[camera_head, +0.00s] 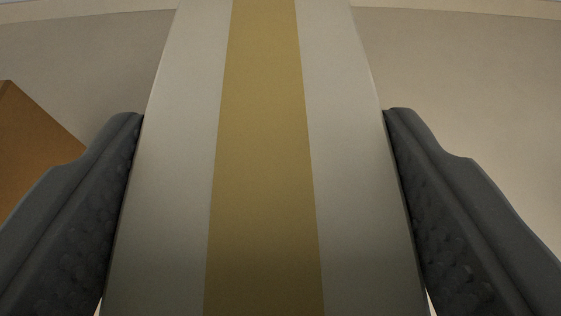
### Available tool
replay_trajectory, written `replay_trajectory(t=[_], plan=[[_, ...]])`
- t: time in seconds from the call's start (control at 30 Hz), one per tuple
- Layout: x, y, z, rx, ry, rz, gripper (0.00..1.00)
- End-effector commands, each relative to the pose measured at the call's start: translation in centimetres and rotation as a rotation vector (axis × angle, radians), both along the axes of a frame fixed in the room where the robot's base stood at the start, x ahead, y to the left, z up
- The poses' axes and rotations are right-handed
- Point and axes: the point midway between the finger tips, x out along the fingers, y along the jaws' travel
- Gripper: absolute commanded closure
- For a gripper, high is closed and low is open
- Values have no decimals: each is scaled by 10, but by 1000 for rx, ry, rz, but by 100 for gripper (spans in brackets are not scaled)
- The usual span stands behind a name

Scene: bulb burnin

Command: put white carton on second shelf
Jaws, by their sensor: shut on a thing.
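The white carton (170,180) fills the middle of the view, with a tan stripe running down its centre. My gripper (263,115) is shut on it, with one dark grey finger against its left side and the other against its right side. The carton's far end runs out of the top of the picture, and its near end is cut off at the bottom. I cannot make out a second shelf for certain.
A brown-orange thing (28,150) stands at the left edge, partly hidden behind the left finger. A plain beige surface (475,85) lies behind the carton, with a paler band along the top. The surface looks bare at the right.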

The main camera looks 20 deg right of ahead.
Motion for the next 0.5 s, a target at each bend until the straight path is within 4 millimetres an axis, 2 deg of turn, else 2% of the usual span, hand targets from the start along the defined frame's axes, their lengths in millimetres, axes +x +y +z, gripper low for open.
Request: replay_trajectory(t=[0.23, 0.5], plan=[[0, 0, -36, 2, 2, -1, 80], [0, 0, -36, 0, 1, 0, 80]])
